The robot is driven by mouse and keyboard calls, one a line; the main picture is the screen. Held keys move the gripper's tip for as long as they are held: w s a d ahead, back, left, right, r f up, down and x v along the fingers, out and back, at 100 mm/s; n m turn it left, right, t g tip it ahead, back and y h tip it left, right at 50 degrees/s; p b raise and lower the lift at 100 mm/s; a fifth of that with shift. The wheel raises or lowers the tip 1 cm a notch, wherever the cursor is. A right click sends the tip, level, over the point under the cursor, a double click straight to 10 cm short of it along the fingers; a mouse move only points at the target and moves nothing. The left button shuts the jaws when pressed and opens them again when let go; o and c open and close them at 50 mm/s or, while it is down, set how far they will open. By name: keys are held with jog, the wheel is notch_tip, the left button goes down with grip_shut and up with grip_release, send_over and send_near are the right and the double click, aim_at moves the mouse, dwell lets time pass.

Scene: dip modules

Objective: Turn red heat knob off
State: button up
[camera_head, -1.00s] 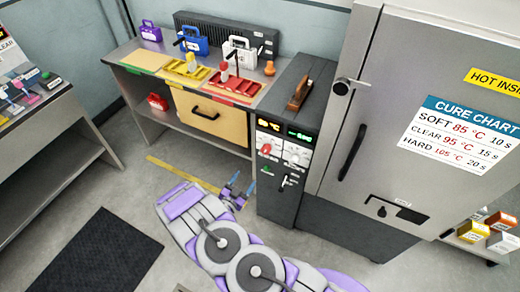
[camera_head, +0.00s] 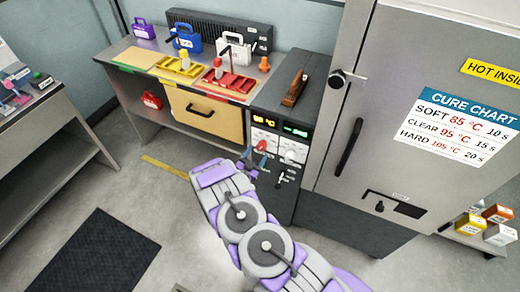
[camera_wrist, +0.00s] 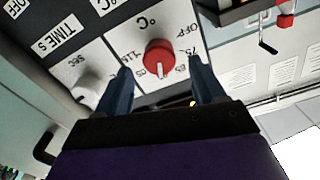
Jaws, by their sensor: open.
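The red heat knob (camera_wrist: 160,58) is on a white dial plate in the wrist view, with °C, OFF, 75 and other marks around it. Its white pointer line faces down in that view, toward my gripper. My gripper (camera_wrist: 158,80) is open, with one blue finger on each side of the knob in the picture; I cannot tell whether they touch it.
A white TIMES dial (camera_wrist: 85,87) sits beside the heat dial. A lever (camera_head: 281,180) is below the dials. The large grey oven (camera_head: 350,195) stands close at the right.

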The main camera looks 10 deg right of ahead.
aim_at(260, 149)
jog(key=shift+x, duration=2.2)
jog(key=c, duration=1.1)
